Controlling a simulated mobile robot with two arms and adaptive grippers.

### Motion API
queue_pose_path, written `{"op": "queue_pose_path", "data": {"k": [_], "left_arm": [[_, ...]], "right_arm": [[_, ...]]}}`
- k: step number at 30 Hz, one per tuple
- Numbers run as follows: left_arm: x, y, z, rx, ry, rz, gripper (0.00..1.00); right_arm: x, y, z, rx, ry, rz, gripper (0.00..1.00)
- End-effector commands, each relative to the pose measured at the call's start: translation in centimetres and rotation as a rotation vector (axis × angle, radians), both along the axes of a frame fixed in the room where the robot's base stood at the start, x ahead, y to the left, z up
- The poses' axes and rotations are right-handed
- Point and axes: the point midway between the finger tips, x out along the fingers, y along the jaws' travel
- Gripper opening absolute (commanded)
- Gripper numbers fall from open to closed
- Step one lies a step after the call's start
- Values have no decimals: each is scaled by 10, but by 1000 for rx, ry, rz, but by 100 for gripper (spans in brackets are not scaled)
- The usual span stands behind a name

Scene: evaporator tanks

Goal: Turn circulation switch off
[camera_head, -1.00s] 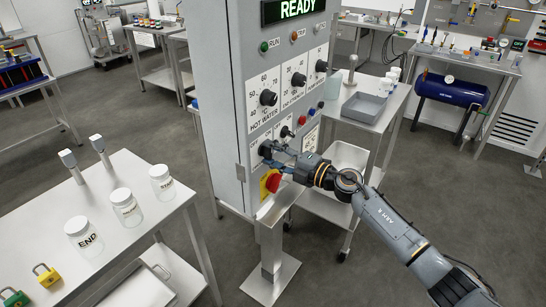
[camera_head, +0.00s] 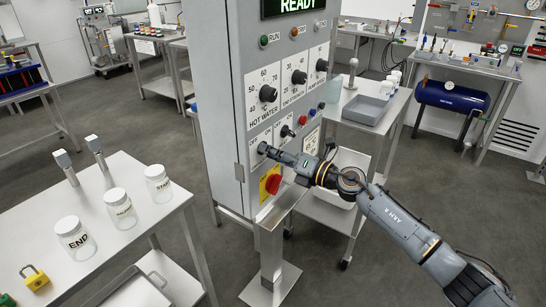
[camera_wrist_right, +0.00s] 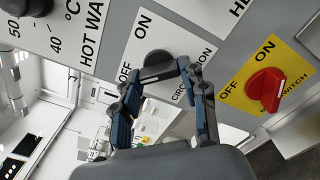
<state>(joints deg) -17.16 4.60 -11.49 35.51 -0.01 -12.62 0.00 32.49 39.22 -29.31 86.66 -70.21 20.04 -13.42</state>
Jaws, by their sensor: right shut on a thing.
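The circulation switch is a black knob (camera_wrist_right: 157,63) on a white plate with ON and OFF marks in the right wrist view. Its label is partly hidden by my fingers. My right gripper (camera_wrist_right: 161,75) has its fingertips at either side of the knob's handle and is shut on it. In the head view the right gripper (camera_head: 268,151) reaches the lower left of the grey panel (camera_head: 223,100) and covers most of the switch. I cannot tell exactly which mark the handle points to. My left gripper is not in view.
A red main switch (camera_wrist_right: 266,90) on a yellow plate sits close beside the circulation switch, just below it in the head view. The hot water knob (camera_head: 268,93) is above. A table with labelled jars (camera_head: 75,238) stands at left; a steel post (camera_head: 268,255) rises below the panel.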

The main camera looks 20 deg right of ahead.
Motion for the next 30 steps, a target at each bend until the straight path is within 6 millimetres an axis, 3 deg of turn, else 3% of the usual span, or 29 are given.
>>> {"op": "queue_pose_path", "data": {"k": [20, 21, 23, 30], "left_arm": [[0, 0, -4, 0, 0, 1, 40], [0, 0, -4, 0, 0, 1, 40], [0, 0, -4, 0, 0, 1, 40], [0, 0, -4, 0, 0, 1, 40]], "right_arm": [[-1, 1, -3, -48, -29, 2, 12], [-1, 1, -3, -48, -30, 3, 51], [-1, 1, -3, -48, -30, 3, 63], [0, 0, -1, -45, -32, 1, 66]]}}
